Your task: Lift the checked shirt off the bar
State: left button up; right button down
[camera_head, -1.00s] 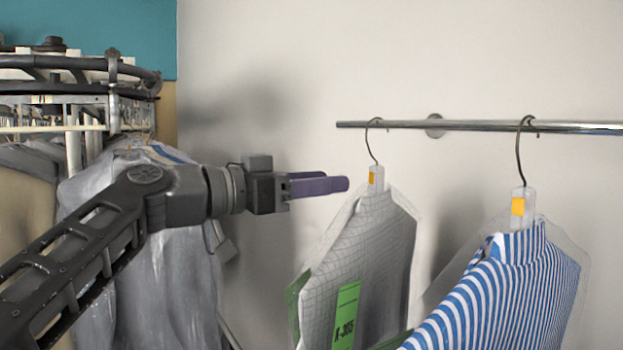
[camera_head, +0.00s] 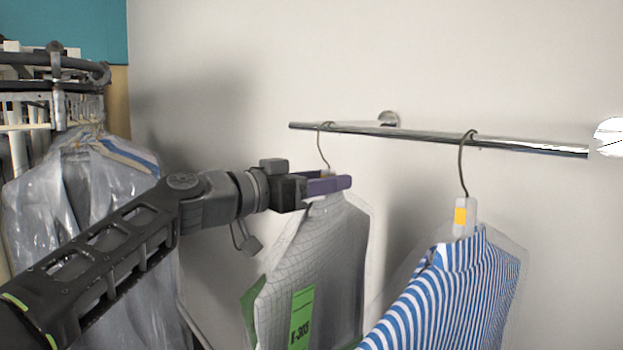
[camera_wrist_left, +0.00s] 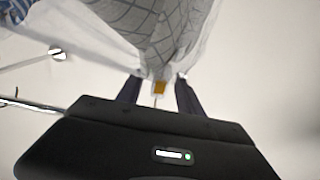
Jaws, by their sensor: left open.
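The checked shirt (camera_head: 322,255), pale grey under clear plastic with a green tag (camera_head: 302,318), hangs by a hook from the metal bar (camera_head: 420,136). My left gripper (camera_head: 332,184) is at the shirt's hanger neck just below the hook, its purple fingers hiding most of the neck. In the left wrist view the two dark fingers (camera_wrist_left: 158,95) are open, with the hanger neck and its orange label (camera_wrist_left: 160,88) between them. A gap shows on either side. The checked cloth (camera_wrist_left: 150,25) fills the top of that view. My right gripper is not in view.
A blue-striped shirt (camera_head: 455,290) in plastic hangs on the same bar to the right, its front close to the checked shirt's lower part. A rack with bagged grey garments (camera_head: 75,200) stands at the left. The bar is fixed to a plain wall (camera_head: 230,60).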

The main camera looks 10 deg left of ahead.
aim_at(330, 168)
pick_arm(q)
jog(key=shift+w+d, duration=0.35)
jog(key=shift+w, duration=0.1)
jog(key=shift+c, duration=0.4)
grip_shut()
jog(key=shift+r, duration=0.2)
dwell(0.9)
jog(key=shift+r+p, duration=0.55)
jog(key=shift+r, duration=1.05)
jog(key=shift+a, duration=0.1)
